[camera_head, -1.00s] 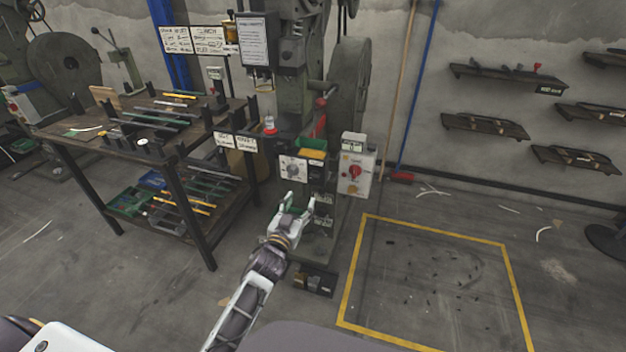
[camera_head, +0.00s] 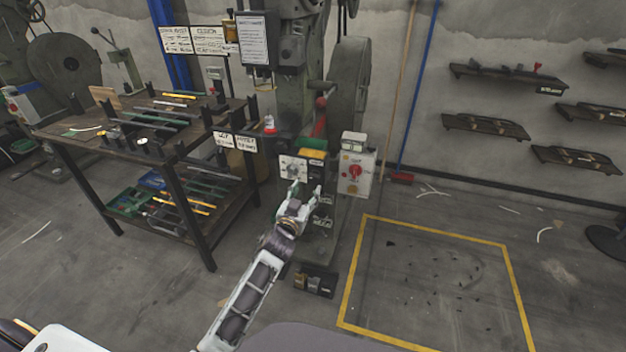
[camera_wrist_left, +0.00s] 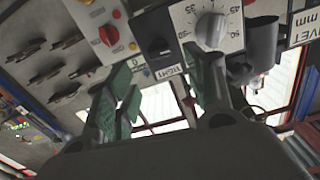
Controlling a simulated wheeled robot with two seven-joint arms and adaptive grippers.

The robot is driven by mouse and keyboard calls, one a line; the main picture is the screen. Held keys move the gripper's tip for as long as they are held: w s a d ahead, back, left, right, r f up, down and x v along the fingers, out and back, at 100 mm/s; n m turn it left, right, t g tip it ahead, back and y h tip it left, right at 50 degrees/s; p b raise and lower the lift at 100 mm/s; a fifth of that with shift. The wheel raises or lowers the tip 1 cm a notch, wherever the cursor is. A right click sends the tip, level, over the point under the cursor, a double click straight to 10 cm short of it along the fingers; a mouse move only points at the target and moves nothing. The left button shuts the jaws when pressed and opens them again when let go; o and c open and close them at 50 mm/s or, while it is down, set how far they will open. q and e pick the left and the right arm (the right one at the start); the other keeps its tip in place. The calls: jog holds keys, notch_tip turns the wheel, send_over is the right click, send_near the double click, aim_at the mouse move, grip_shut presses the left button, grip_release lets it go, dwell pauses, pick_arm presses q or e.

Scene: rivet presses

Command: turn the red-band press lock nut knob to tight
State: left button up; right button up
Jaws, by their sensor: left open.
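The press (camera_head: 350,85) stands at the back centre, with a red lever (camera_head: 320,120) on its side. Its dial panel (camera_head: 287,166) is low on the front. I cannot make out the knob's exact setting. My left gripper (camera_head: 306,188) is open and empty, just below the panel. Its green-padded fingers (camera_wrist_left: 163,88) are apart, with the knob beyond them and not between them. My right gripper is not in view.
A control box with a red switch (camera_head: 356,172) is right of the panel. A workbench (camera_head: 170,150) with tools and bars stands at the left. A yellow-outlined floor area (camera_head: 430,285) at the right is mostly clear. Wall shelves (camera_head: 485,126) hang beyond.

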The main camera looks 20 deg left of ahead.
aim_at(314, 178)
pick_arm(q)
jog(key=shift+w+d+b, duration=0.1)
jog(key=shift+w+b, duration=0.2)
jog(key=shift+w, duration=3.35)
jog(key=shift+w+b, duration=0.2)
jog(key=shift+b, duration=0.1)
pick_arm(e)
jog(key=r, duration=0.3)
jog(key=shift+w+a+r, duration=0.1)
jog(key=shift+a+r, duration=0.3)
pick_arm(q)
jog(key=shift+c, duration=0.4)
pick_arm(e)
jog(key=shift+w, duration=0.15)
pick_arm(q)
jog(key=c, duration=0.9)
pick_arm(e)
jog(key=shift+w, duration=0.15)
